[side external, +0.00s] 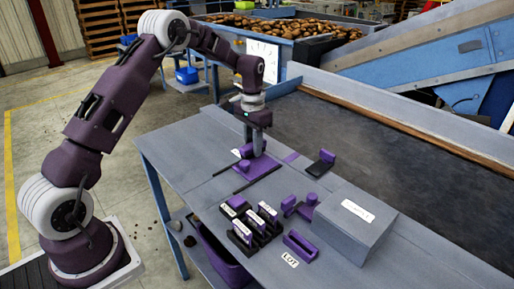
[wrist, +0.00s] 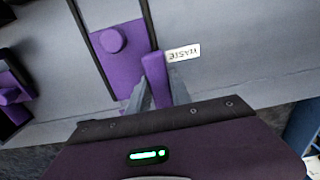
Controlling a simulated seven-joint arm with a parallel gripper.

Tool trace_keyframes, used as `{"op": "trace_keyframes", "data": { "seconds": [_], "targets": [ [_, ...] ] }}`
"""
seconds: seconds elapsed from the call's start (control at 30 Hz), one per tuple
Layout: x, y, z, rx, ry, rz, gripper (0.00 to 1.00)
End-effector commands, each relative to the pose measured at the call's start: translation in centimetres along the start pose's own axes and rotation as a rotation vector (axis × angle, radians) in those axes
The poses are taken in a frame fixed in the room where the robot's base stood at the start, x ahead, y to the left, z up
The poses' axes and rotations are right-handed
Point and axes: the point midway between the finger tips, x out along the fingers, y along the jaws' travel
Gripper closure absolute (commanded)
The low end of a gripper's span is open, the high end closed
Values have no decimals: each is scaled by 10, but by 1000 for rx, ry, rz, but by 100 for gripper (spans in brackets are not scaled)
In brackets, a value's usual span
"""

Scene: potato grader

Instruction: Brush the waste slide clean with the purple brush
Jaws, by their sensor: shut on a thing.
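In the side external view, my gripper (side external: 258,151) points down at the purple plate (side external: 262,167). A black pad with a purple grip (side external: 326,158) lies apart, further right; it could be a brush.
Several purple and black labelled blocks (side external: 240,232) stand near the front of the grey table (side external: 190,160). A grey box (side external: 345,230) is at the right. A dark belt (side external: 390,150) runs behind. A purple bin (side external: 222,262) sits below the front edge.

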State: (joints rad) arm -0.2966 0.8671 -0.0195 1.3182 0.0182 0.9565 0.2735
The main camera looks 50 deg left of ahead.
Motion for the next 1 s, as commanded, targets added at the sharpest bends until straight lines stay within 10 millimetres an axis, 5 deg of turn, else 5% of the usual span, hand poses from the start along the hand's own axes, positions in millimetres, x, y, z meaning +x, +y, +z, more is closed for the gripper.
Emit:
{"op": "trace_keyframes", "data": {
  "seconds": [0.23,1.0],
  "targets": [
    [-2,0,0,0,0,-1,100],
    [-70,0,0,1,1,0,100]
  ]
}}
